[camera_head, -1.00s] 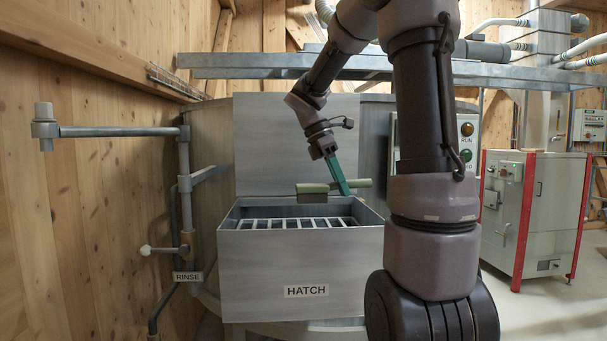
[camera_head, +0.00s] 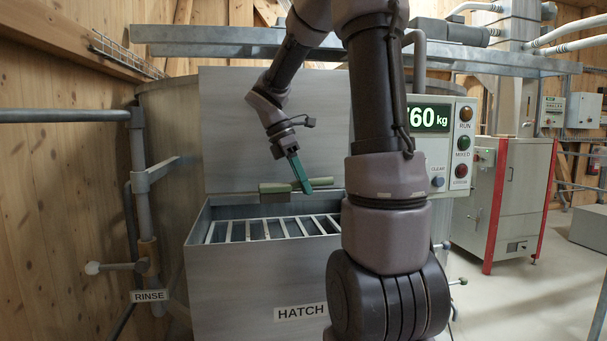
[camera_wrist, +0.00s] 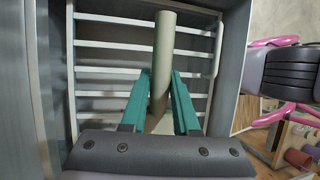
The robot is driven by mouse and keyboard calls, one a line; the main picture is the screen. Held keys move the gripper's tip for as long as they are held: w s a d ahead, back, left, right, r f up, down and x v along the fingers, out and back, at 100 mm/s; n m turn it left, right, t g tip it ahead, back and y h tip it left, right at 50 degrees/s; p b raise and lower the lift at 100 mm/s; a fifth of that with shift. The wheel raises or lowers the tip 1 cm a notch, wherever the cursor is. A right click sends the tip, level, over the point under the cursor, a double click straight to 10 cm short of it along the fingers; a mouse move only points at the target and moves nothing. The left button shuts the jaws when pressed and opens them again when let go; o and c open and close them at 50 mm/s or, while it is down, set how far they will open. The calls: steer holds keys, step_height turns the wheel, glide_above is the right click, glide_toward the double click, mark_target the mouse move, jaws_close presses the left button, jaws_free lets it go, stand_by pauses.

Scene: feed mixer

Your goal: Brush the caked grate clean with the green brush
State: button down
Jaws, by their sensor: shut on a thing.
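My gripper (camera_head: 300,184) has teal fingers and is shut on the handle of the green brush (camera_head: 273,188). The brush is held roughly level, near the back of the open hatch (camera_head: 240,289) and in front of its raised lid. In the wrist view its pale green handle (camera_wrist: 165,45) runs between the fingertips (camera_wrist: 160,85). The grate (camera_head: 262,231) has pale bars inside the hatch; the same grate shows below the handle in the wrist view (camera_wrist: 105,69). The visible bars look mostly pale; I cannot make out caked feed. I cannot tell whether the bristles touch the bars.
A rinse pipe with a lever (camera_head: 108,267) stands left of the hatch. A control panel (camera_head: 437,150) with a weight display and buttons is at the right. A metal beam (camera_head: 230,42) crosses above. A red-edged cabinet (camera_head: 505,195) stands further right, with open floor before it.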

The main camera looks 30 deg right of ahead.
glide_above(303, 233)
steer(key=s, duration=0.2)
steer(key=shift+w+a+f, duration=0.1)
steer(key=shift+w+f, duration=0.05)
steer(key=shift+f, duration=1.9)
steer(key=shift+w+a+f, duration=0.1)
steer(key=shift+f, duration=1.95)
steer(key=shift+f, duration=0.6)
steer(key=shift+w+d, duration=0.2)
steer(key=shift+w, duration=0.55)
steer(key=shift+w+d, duration=0.25)
steer(key=shift+w, duration=0.5)
steer(key=shift+w+d, duration=0.2)
steer(key=shift+w, duration=0.55)
steer(key=shift+s+a+f, duration=0.1)
steer(key=shift+s+a, duration=0.15)
steer(key=shift+s, duration=0.6)
steer(key=shift+s+a, duration=0.2)
steer(key=shift+s, duration=0.6)
